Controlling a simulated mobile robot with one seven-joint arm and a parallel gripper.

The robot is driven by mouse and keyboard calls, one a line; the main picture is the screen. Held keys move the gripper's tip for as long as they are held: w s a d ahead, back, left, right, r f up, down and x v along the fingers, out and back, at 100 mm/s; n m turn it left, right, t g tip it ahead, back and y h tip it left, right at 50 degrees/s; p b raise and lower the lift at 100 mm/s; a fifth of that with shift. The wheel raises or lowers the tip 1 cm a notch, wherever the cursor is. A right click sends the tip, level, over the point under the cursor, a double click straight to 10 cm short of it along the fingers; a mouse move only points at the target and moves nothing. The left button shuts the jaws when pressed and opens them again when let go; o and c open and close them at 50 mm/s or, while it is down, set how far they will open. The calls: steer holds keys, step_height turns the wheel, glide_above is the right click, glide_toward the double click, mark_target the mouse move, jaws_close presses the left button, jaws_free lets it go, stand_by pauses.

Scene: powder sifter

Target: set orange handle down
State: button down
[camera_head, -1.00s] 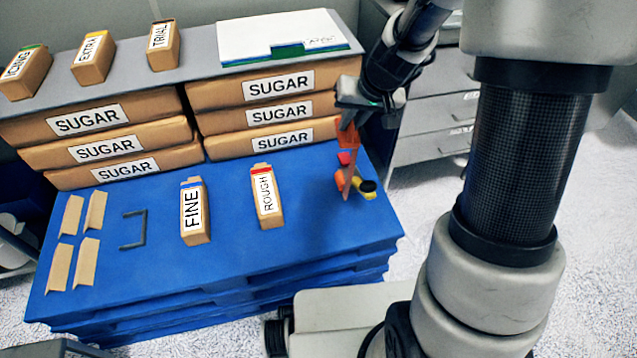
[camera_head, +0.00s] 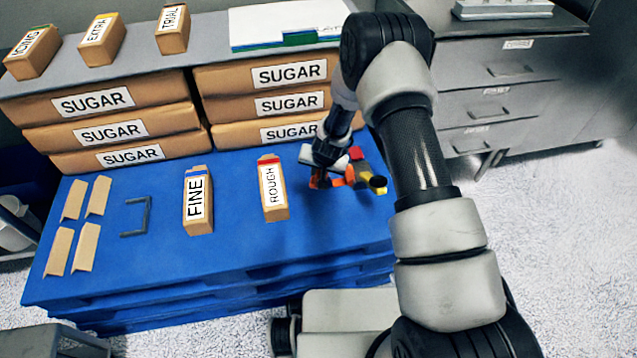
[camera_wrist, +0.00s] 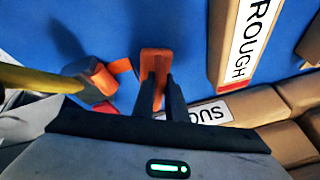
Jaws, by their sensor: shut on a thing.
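The orange handle (camera_wrist: 155,63) is between the two fingers of my gripper (camera_wrist: 158,95) in the wrist view, with its end pointing over the blue pallet top. In the head view, my gripper (camera_head: 321,174) is low over the right part of the blue pallet (camera_head: 240,255), right of the ROUGH box (camera_head: 273,190). Only a small part of the orange handle (camera_head: 318,184) shows there, below my gripper. I cannot tell whether it touches the pallet. My fingers are shut on it.
A yellow tool with a black end (camera_head: 379,183) and other red and orange pieces lie just right of my gripper. The FINE box (camera_head: 198,203) stands further left. SUGAR bags (camera_head: 290,73) are stacked behind. The pallet's front area is clear.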

steer(key=shift+f+b, duration=0.6)
steer(key=shift+f, duration=1.4)
steer(key=shift+f, duration=0.2)
steer(key=c, duration=1.8)
jaws_free()
steer(key=shift+o, duration=0.2)
